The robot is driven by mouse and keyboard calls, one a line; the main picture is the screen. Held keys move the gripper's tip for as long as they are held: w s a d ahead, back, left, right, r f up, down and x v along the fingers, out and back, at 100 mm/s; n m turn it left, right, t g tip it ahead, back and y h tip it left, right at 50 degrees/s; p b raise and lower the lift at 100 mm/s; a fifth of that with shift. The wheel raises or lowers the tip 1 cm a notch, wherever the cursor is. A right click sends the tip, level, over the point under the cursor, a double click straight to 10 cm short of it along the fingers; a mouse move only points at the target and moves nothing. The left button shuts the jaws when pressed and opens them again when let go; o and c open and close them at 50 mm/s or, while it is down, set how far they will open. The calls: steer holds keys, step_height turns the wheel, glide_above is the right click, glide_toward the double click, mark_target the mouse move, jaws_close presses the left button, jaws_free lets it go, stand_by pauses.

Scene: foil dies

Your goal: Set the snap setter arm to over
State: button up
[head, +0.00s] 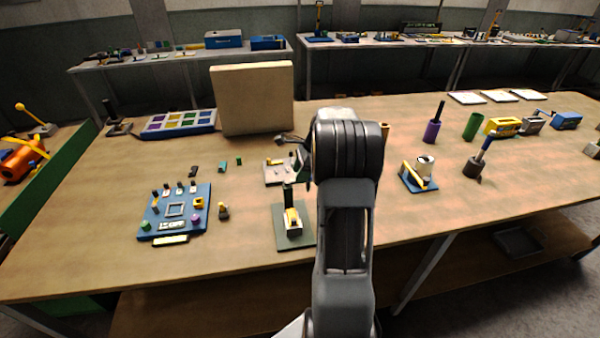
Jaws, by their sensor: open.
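I cannot tell for certain which fixture is the snap setter. One candidate is a small press on a dark green base plate (280,242), just left of my arm, with an upright dark post (288,195) and a yellow part (292,217) low in front. Another is a blue-based fixture (421,186) right of my arm, with a slanted yellow lever (412,175) beside a pale cylinder (425,164). My gripper (291,148) is partly hidden behind my arm, above a pale plate (277,173) with small parts. It is open; I see nothing held.
A blue panel (153,229) with knobs and switches lies at left. Behind stand a tray of coloured squares (178,123) and a tall beige block (252,98). Purple (432,132) and green (472,127) cylinders stand at right. The front strip of the table is mostly clear.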

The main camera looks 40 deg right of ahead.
steer(key=shift+f, duration=0.15)
jaws_close()
stand_by(0.4)
